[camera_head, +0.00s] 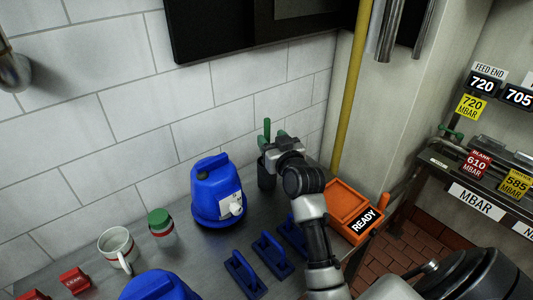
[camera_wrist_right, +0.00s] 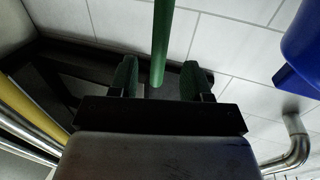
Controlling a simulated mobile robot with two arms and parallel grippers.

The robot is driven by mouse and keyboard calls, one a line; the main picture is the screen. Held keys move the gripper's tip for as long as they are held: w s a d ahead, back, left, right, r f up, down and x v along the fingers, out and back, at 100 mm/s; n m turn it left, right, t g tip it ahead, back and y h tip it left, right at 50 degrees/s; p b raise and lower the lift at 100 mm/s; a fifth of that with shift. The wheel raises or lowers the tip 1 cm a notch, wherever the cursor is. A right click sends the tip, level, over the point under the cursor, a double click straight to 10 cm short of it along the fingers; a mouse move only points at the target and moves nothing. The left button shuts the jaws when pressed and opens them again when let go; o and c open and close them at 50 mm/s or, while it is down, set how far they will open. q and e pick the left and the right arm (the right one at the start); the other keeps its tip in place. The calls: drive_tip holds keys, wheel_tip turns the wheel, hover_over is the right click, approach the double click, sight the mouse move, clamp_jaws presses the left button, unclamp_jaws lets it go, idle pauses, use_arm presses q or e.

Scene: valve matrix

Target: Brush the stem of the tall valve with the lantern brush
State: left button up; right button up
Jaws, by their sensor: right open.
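A green rod (camera_head: 267,129) stands upright from a dark cup (camera_head: 266,174) against the tiled wall. It looks like a brush handle; any brush head is hidden. My right gripper (camera_head: 281,141) is at the cup's top, just right of the rod. In the right wrist view, the open gripper (camera_wrist_right: 160,80) has green finger pads either side of the green rod (camera_wrist_right: 163,35). Gaps show on both sides, so it is not gripped. I cannot pick out the tall valve or its stem. My left gripper is not in view.
A blue container (camera_head: 212,207), a green-lidded jar (camera_head: 160,224) and a mug (camera_head: 115,243) stand left on the counter. Blue-handled tools (camera_head: 270,256) lie in front. An orange tray (camera_head: 341,197) with a READY label is right, near a yellow pipe (camera_head: 352,85).

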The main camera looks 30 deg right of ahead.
sight(268, 136)
drive_tip(key=w, duration=0.2)
drive_tip(key=w+d, duration=0.1)
drive_tip(key=w+p, duration=0.1)
drive_tip(key=w, duration=0.1)
drive_tip(key=shift+w+d+f, duration=0.15)
drive_tip(key=shift+w+f, duration=0.2)
drive_tip(key=shift+s, duration=0.1)
clamp_jaws()
